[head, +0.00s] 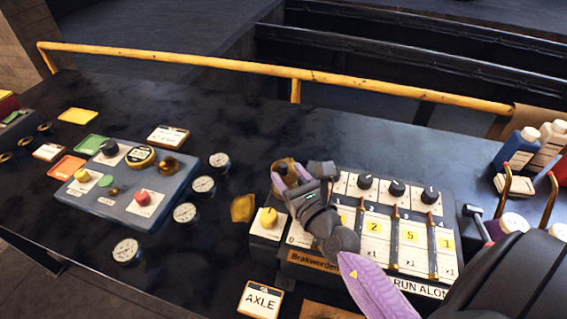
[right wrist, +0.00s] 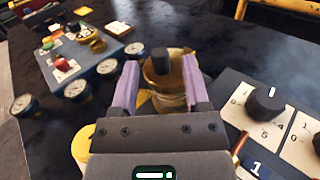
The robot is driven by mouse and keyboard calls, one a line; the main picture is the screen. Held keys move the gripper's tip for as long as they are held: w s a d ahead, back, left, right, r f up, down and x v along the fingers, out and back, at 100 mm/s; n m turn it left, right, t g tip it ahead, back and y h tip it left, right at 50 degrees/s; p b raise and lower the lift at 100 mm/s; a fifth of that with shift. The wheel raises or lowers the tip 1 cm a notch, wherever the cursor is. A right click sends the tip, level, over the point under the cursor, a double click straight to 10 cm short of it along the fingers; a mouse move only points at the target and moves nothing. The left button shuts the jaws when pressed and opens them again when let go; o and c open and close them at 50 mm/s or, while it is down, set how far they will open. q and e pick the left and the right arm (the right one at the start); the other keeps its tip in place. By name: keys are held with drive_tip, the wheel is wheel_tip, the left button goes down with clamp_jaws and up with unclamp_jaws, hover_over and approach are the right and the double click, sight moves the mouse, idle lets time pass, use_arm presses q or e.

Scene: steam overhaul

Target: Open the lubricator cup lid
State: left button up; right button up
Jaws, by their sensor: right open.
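The lubricator cup (right wrist: 172,96) is a brass-coloured round body with a black knob (right wrist: 160,60) on top, in the middle of the right wrist view. In the head view, part of the brass cup (head: 286,164) shows behind my right gripper (head: 291,178). My right gripper is open, and its two purple fingers stand on either side of the cup in the right wrist view (right wrist: 161,92). I cannot tell whether the fingers touch the cup. The gripper hides the cup's lower part, and I cannot tell how far the lid is open. My left gripper is not in view.
A panel with numbered levers and black knobs (head: 397,188) stands close to my right gripper. A yellow knob (head: 268,217) is just left of it. Several gauges (head: 203,185) and a blue-grey button box (head: 122,190) are further left. Bottles (head: 519,148) stand far right. A yellow rail (head: 220,65) runs behind.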

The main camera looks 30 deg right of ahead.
drive_tip(key=shift+w+d, duration=0.1)
drive_tip(key=shift+w, duration=1.35)
clamp_jaws()
